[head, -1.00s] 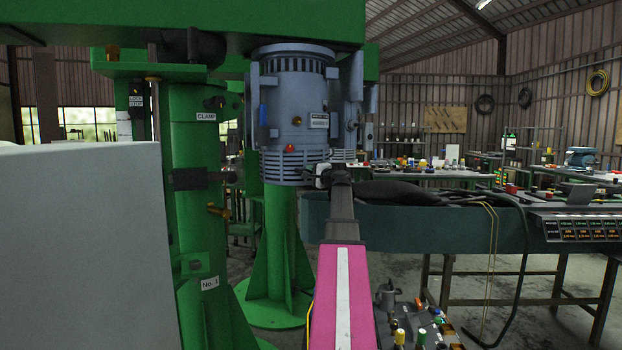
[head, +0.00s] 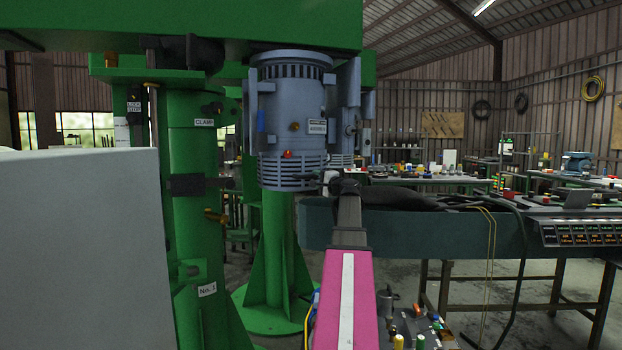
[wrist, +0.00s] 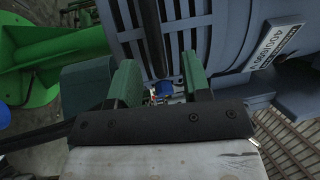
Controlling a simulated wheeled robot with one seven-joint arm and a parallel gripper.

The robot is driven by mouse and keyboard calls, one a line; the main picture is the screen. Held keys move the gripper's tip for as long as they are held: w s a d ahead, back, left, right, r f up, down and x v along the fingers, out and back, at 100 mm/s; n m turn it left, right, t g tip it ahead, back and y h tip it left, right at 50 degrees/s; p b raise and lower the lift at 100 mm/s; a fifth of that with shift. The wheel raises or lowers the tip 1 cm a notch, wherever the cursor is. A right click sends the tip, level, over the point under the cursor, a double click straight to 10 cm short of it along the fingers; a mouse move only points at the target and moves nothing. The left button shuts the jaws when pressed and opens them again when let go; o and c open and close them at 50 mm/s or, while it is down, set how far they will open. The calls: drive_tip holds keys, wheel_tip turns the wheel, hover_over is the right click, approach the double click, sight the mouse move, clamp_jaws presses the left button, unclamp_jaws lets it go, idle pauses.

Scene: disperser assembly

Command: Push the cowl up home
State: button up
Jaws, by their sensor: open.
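The blue-grey motor (head: 291,105) hangs upright under the green beam. The slotted cowl (head: 290,172) is the ribbed band at its lower end. I cannot tell whether there is a gap between cowl and motor body. My gripper (head: 316,179) is at the right side of the cowl, near its lower part. In the wrist view my gripper (wrist: 157,66) is open, its two green fingers spread in front of the slotted cowl surface (wrist: 182,12). Nothing is clearly held between them. I cannot tell whether the fingertips touch the cowl.
A green column (head: 190,135) with a clamp stands left of the motor. A green pedestal (head: 276,255) is below the cowl. A dark teal bench edge (head: 420,232) is to the right. A pale panel (head: 80,250) fills the lower left.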

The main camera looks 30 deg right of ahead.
drive_tip(key=v, duration=0.5)
drive_tip(key=shift+s, duration=0.1)
idle(0.3)
drive_tip(key=w+a+f+n+g+y, duration=0.1)
drive_tip(key=a+f+n+g, duration=0.35)
drive_tip(key=a+f, duration=1)
drive_tip(key=a+f+n+g+y, duration=0.1)
drive_tip(key=a+f+n+g, duration=0.35)
drive_tip(key=a+f, duration=1.05)
drive_tip(key=s+a+f+n+g+h, duration=0.2)
drive_tip(key=s+f, duration=0.4)
drive_tip(key=f, duration=0.3)
drive_tip(key=s+a+f+n+g+h, duration=0.2)
drive_tip(key=s+a+f+g, duration=0.2)
drive_tip(key=f, duration=0.5)
drive_tip(key=s+a+f+n+g+h, duration=0.1)
drive_tip(key=s+a+f+g, duration=0.3)
drive_tip(key=s+a+f, duration=0.4)
drive_tip(key=shift+s+f+n+h, duration=0.4)
drive_tip(key=shift+s+f+n, duration=0.2)
